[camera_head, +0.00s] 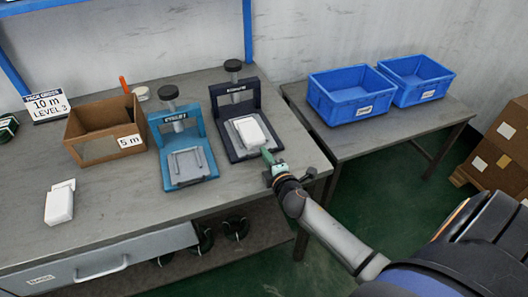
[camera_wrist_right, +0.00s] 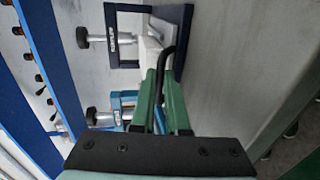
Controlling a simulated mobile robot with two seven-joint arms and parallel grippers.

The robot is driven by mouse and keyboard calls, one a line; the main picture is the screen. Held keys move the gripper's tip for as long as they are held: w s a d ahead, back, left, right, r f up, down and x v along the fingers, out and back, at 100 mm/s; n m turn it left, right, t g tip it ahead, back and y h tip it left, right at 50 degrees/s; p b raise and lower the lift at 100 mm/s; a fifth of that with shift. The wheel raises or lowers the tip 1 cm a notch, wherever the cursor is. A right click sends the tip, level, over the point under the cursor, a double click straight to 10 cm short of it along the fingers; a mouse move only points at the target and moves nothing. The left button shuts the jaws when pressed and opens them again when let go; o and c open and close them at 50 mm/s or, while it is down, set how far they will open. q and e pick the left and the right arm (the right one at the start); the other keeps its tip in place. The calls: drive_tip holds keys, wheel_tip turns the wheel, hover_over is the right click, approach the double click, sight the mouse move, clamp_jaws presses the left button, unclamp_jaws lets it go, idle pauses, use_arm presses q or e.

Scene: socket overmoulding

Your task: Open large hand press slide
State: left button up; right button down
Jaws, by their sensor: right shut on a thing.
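The dark navy hand press (camera_head: 232,98) stands at the right end of the grey workbench, with a black knob on top. A white block (camera_head: 250,132) lies on its slide, out in front of the frame. The press frame also shows in the right wrist view (camera_wrist_right: 113,20). My right gripper (camera_head: 268,158), with green fingers, is at the front right of this slide. In the right wrist view its fingers (camera_wrist_right: 167,58) are closed around a thin black handle (camera_wrist_right: 182,50) beside the white block. The fingers partly hide the handle's join to the slide. My left gripper is not in view.
A smaller teal press (camera_head: 184,160) stands to the left. Two blue crates (camera_head: 345,95) stand on the right table.

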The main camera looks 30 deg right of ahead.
drive_tip(key=shift+w, duration=0.2)
drive_tip(key=c, duration=1.2)
unclamp_jaws()
drive_tip(key=shift+v, duration=6.25)
drive_tip(key=s+a+f+m+g+y+p, duration=0.2)
drive_tip(key=s+a+f+m, duration=0.1)
drive_tip(key=s+a+m, duration=0.1)
drive_tip(key=s+a+f+m+g+y+p, duration=0.1)
drive_tip(key=s+a+f+m+g+y, duration=0.1)
drive_tip(key=s+a+f+m, duration=0.1)
drive_tip(key=s+a+f+m+g+y+p, duration=0.2)
drive_tip(key=s+a+f+m, duration=0.1)
drive_tip(key=s+a+m, duration=0.2)
drive_tip(key=shift+s+a+f+m+p, duration=0.15)
drive_tip(key=shift+a+m, duration=0.15)
drive_tip(key=shift+a, duration=0.3)
drive_tip(key=shift+s+a+f+m+p, duration=0.2)
drive_tip(key=shift+a+m, duration=0.1)
drive_tip(key=shift+a, duration=0.35)
